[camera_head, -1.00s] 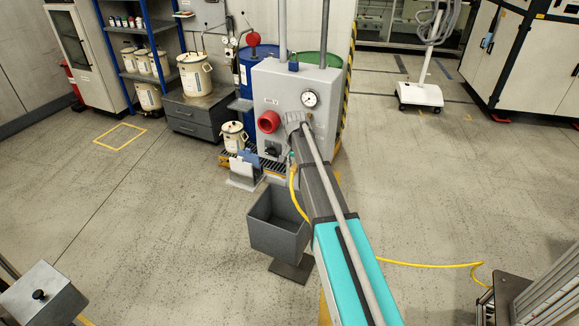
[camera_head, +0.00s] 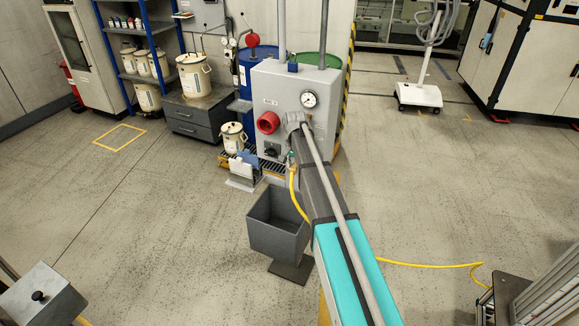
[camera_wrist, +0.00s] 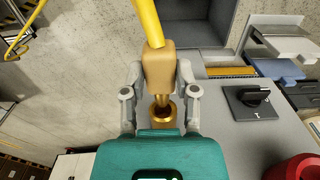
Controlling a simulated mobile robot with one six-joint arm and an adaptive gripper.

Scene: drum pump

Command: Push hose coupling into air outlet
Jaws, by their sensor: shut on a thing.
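My gripper (camera_wrist: 160,78) is shut on the hose coupling (camera_wrist: 159,70), a tan block with a brass nose, in the wrist view. The yellow hose (camera_wrist: 147,22) leaves its far end. The brass nose points at the ring-shaped brass air outlet (camera_wrist: 163,113) on the grey panel. The nose tip overlaps the ring's opening in this view; I cannot tell how deep it sits. In the head view my arm hides most of my gripper and the outlet; the yellow hose (camera_head: 293,183) hangs just below.
The grey cabinet (camera_head: 282,88) carries a red button (camera_head: 268,122), a gauge (camera_head: 309,99) and a black rotary switch (camera_wrist: 252,102) near my gripper. A grey bin (camera_head: 278,238) stands below my arm. Open floor lies left and right.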

